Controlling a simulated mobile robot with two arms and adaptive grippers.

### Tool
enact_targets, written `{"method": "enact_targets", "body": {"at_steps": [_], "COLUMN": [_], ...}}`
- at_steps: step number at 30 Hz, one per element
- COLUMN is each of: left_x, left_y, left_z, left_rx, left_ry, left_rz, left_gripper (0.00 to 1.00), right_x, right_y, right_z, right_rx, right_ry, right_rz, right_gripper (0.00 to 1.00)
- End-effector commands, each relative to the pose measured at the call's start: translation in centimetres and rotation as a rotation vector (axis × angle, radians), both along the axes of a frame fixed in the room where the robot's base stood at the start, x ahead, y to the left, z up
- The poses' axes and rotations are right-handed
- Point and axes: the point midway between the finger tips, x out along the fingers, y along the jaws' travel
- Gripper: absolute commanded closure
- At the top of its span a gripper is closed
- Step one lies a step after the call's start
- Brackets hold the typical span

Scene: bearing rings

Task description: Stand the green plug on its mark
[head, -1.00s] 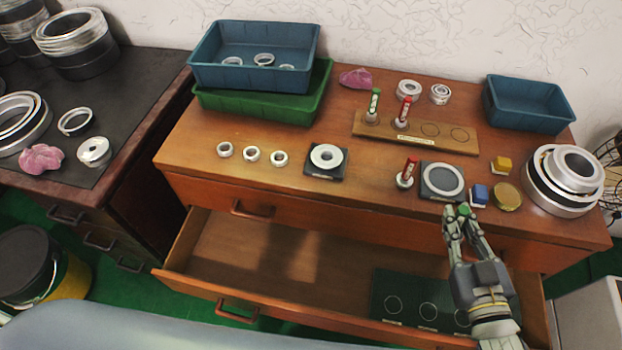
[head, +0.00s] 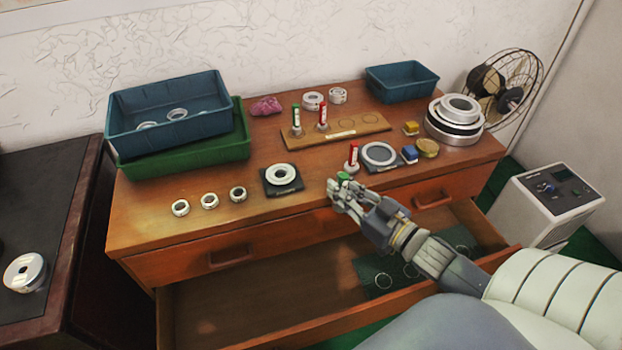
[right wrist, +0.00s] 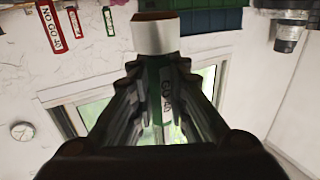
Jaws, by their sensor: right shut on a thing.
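My right gripper (head: 343,189) is shut on the green plug (head: 344,177), over the front edge of the cabinet top. In the right wrist view the plug's green handle (right wrist: 165,95), with a white label, lies between the fingers, its silver end (right wrist: 155,34) beyond the tips. Another green-topped plug (head: 296,117) and a red plug (head: 322,114) stand on the wooden board (head: 325,139), which has empty ring marks (head: 371,90) at its right. A green mat (head: 371,268) with circle marks lies in the open drawer. I cannot tell which mark is the plug's. My left gripper is out of view.
A red plug (head: 353,157) stands right of the gripper, beside a dark plate with a ring (head: 380,153). Blue (head: 408,154) and yellow (head: 411,128) blocks are further right. Small rings (head: 210,201) line the front left. Blue and green bins (head: 185,160) stand at the back left.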

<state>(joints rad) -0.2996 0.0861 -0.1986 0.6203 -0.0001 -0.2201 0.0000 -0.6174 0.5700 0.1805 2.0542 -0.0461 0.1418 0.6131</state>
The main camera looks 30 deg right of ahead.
Motion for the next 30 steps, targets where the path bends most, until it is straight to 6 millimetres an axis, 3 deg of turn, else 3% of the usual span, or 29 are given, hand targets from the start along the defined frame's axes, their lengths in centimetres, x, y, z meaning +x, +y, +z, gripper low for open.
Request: {"method": "enact_targets", "body": {"at_steps": [8, 24, 30], "left_x": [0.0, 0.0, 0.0], "left_y": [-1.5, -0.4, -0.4], "left_z": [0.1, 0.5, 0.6], "left_rx": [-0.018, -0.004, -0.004], "left_ry": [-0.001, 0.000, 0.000], "left_rz": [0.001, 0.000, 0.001], "left_gripper": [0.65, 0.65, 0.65], "right_x": [0.9, 10.3, 13.0], "right_y": [-0.1, -2.8, -3.5], "right_z": [0.2, -0.6, -0.9], "right_rx": [-0.002, -0.004, -0.003], "right_ry": [-0.007, -0.008, -0.007], "right_rz": [0.003, 0.001, 0.001], "right_gripper": [1.00, 1.00, 1.00]}}
